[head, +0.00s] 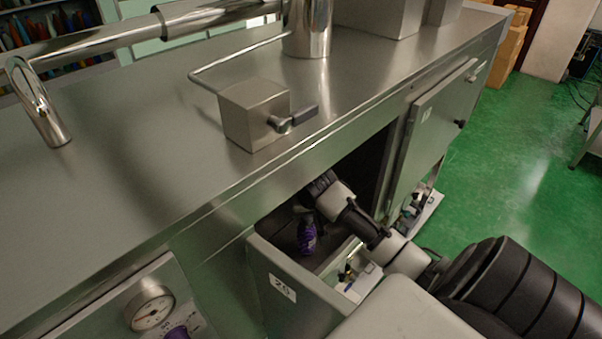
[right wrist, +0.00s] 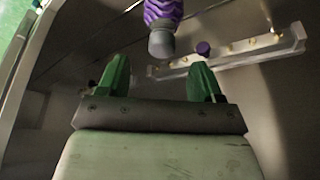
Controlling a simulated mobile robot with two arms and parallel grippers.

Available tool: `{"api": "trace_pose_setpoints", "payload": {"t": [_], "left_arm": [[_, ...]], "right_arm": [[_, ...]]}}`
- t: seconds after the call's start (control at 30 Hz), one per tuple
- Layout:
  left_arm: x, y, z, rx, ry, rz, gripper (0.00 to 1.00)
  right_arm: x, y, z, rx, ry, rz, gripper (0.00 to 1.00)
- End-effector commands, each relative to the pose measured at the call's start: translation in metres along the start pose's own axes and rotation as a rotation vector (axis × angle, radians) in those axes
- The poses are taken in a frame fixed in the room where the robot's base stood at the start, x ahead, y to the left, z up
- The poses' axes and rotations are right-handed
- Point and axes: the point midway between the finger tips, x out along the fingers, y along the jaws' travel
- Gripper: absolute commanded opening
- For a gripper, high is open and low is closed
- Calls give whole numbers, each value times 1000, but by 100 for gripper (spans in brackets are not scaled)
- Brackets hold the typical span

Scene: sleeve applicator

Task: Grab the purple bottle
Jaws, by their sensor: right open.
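My right gripper (head: 316,192) reaches into the drawer area, close to the bottle. In the right wrist view its two green fingers (right wrist: 160,80) are spread apart with nothing between them. The bottle's grey end lies just beyond the fingertips, roughly centred between them, apart from both. My left gripper is out of view.
The counter edge (head: 300,168) overhangs the drawer. An open cabinet door (head: 432,135) stands right of my arm. A metal bar with a small purple piece (right wrist: 203,48) lies beyond the fingers. A pressure gauge (head: 152,308) is at lower left.

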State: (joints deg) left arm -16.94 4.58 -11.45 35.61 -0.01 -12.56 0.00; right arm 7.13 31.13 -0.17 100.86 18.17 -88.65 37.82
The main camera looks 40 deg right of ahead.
Motion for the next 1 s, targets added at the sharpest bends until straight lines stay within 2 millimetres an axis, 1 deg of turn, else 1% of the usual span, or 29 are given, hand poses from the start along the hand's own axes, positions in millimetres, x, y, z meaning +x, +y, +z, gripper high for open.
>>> {"api": "trace_pose_setpoints", "payload": {"t": [0.03,0.17,0.3,0.4,0.5,0.6,0.73,1.0], "left_arm": [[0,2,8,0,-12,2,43],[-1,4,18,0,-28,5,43],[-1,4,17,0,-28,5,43],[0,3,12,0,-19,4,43],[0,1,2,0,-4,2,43],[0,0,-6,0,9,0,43],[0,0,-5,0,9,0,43],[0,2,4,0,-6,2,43]], "right_arm": [[6,0,0,0,-2,1,66],[20,-1,0,-1,-2,1,66],[42,-3,0,0,-3,1,66],[55,-3,0,0,-3,0,66],[62,-3,0,0,-1,0,66],[63,-3,0,0,0,-1,66],[63,-3,0,0,0,-1,66],[63,-3,0,0,0,0,25]]}}
